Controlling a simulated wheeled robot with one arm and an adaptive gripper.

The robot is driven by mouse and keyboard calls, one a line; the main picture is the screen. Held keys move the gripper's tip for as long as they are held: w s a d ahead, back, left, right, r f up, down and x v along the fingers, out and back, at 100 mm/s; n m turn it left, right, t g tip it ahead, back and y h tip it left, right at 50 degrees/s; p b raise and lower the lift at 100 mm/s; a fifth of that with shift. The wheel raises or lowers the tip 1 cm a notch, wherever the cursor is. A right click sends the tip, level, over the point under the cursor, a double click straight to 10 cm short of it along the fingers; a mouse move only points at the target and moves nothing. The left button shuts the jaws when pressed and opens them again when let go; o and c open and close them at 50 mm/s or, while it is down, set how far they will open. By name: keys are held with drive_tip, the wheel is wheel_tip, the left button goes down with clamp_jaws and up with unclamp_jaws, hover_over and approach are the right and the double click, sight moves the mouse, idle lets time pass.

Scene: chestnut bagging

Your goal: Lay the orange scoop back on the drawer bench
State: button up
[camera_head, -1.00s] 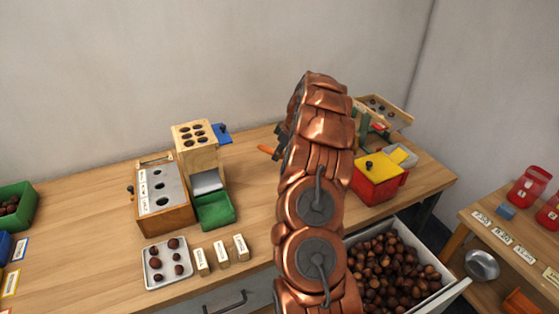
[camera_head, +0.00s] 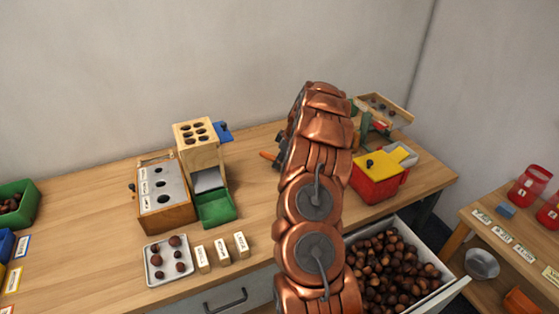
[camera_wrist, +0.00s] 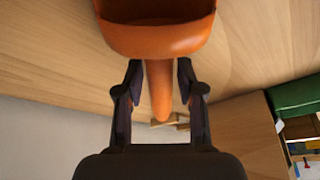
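The orange scoop fills the top of the wrist view, its bowl (camera_wrist: 158,38) at the upper edge and its handle (camera_wrist: 158,88) running down between the fingers. In the head view, only a small orange end of the scoop (camera_head: 268,156) shows left of my copper arm, low over the long wooden bench (camera_head: 105,205). The fingers are mostly hidden there behind the arm. I cannot tell whether the scoop touches the wood.
The bench's open drawer (camera_head: 455,285) holds many chestnuts. A wooden dispenser (camera_head: 198,155) with a green tray (camera_head: 215,208) stands left of the arm. A red box with a yellow lid (camera_head: 378,182) stands right. Bare wood lies between dispenser and arm.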

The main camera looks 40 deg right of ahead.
drive_tip(key=shift+o, duration=0.3)
drive_tip(key=shift+r, duration=0.15)
drive_tip(key=shift+r, duration=0.2)
drive_tip(key=b+v, duration=0.2)
drive_tip(key=v, duration=1)
drive_tip(key=s+a+r+g+y, duration=0.1)
drive_tip(key=s+a+r, duration=0.25)
drive_tip(key=a, duration=1.15)
drive_tip(key=s+a+r+g, duration=0.25)
drive_tip(key=a+r, duration=0.25)
drive_tip(key=a, duration=1)
drive_tip(key=s+a+m+g+h, duration=0.1)
drive_tip(key=s+a+m, duration=0.1)
drive_tip(key=s+a, duration=1.05)
drive_tip(key=s+f+m+g+h, duration=0.1)
drive_tip(key=s+f+m+h, duration=0.1)
drive_tip(key=s, duration=1.5)
wheel_tip(320, 180, down, 2)
drive_tip(key=shift+s+d+f+m, duration=0.2)
drive_tip(key=shift+s+m, duration=0.1)
drive_tip(key=shift+m, duration=0.4)
drive_tip(key=shift+r, duration=0.1)
